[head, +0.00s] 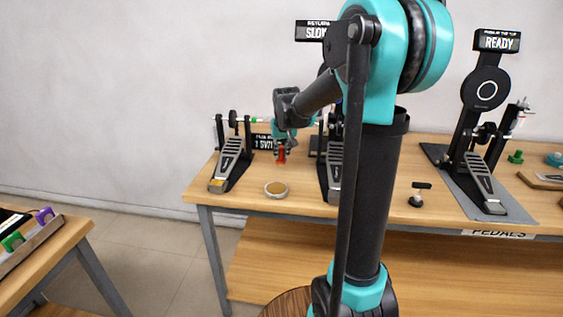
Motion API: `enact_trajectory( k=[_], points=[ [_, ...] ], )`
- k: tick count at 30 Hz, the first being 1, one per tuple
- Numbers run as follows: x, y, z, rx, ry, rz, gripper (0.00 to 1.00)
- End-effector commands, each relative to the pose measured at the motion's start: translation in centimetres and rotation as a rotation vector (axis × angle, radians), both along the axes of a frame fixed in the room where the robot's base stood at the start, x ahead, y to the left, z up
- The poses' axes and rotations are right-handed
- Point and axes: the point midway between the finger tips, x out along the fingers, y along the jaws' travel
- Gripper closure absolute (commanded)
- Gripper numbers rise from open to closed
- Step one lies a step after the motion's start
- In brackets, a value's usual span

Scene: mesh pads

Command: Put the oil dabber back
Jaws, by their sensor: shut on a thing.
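My gripper (282,148) is above the left part of the wooden table, between two pedals. It is shut on a small red-orange thing (282,157), which I take to be the oil dabber. It is small in the view, and I cannot tell whether its lower end touches the table. A round shallow tin (276,189) with a tan top lies on the table in front of my gripper, near the front edge.
A left pedal (229,160) and a middle pedal (335,172) flank the gripper. A right pedal (479,178) stands on a grey mat (515,207). A small dark knob-like thing (416,200) sits near the front edge. My arm hides part of the middle.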

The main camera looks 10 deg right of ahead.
Motion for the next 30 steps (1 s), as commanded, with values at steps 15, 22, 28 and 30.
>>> enact_trajectory(
  k=[15,22,28,30],
  points=[
    [0.0,0.0,-3.9,0.0,0.0,0.0,1.0],
    [0.0,0.0,-4.1,0.0,0.0,0.0,0.8],
    [0.0,0.0,-4.1,0.0,0.0,0.0,0.6],
    [0.0,0.0,-4.1,0.0,0.0,0.0,0.6]
  ],
)
